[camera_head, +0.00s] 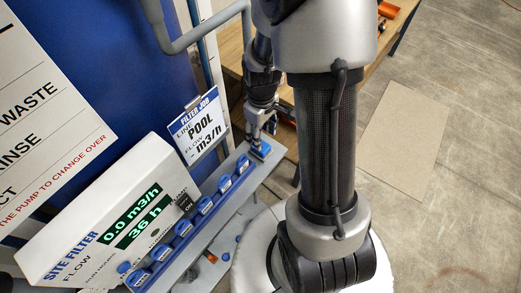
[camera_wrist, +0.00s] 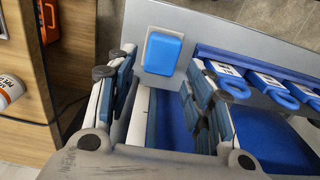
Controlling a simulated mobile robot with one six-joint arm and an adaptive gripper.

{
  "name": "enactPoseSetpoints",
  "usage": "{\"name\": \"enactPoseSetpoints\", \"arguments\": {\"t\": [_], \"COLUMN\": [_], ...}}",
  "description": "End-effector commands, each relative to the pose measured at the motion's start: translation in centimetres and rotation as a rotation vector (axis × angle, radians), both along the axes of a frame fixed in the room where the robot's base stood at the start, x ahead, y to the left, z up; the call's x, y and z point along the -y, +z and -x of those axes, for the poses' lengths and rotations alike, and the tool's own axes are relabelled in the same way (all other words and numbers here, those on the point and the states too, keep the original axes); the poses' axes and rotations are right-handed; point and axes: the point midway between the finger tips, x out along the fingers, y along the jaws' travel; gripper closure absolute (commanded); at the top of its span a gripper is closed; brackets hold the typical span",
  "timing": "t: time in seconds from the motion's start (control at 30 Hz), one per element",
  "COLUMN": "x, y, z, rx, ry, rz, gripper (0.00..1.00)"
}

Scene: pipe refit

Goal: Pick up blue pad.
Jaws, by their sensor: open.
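The blue pad (camera_wrist: 163,54) is a rounded blue block on a pale square at the end of a grey ledge. In the head view the blue pad (camera_head: 261,150) shows at the ledge's far end, just below my gripper (camera_head: 262,126). In the wrist view my gripper (camera_wrist: 153,88) is open, its fingers apart. The pad appears in line with the gap between the fingers, beyond their tips. Nothing is held between them. I cannot tell the exact height of the fingertips above the pad.
A row of several blue labelled tags (camera_head: 205,206) runs along the ledge (camera_wrist: 240,32) beside the pad. A POOL sign (camera_head: 199,124) and the SITE FILTER display box (camera_head: 115,215) stand on the left. A wooden bench (camera_wrist: 22,75) with orange items is near the gripper.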

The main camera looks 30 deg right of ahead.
Motion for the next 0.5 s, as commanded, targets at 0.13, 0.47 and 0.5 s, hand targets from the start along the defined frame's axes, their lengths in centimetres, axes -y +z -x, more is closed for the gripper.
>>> {"name": "enactPoseSetpoints", "arguments": {"t": [0.13,0.47,0.5], "x": [0.0,-0.4,-0.5], "y": [-1.4,-4.7,-5.3], "z": [0.0,0.0,-0.1], "rx": [0.000,-0.001,-0.002], "ry": [0.000,0.001,0.001], "rz": [0.000,-0.001,0.000], "gripper": [0.53,0.53,0.53]}}
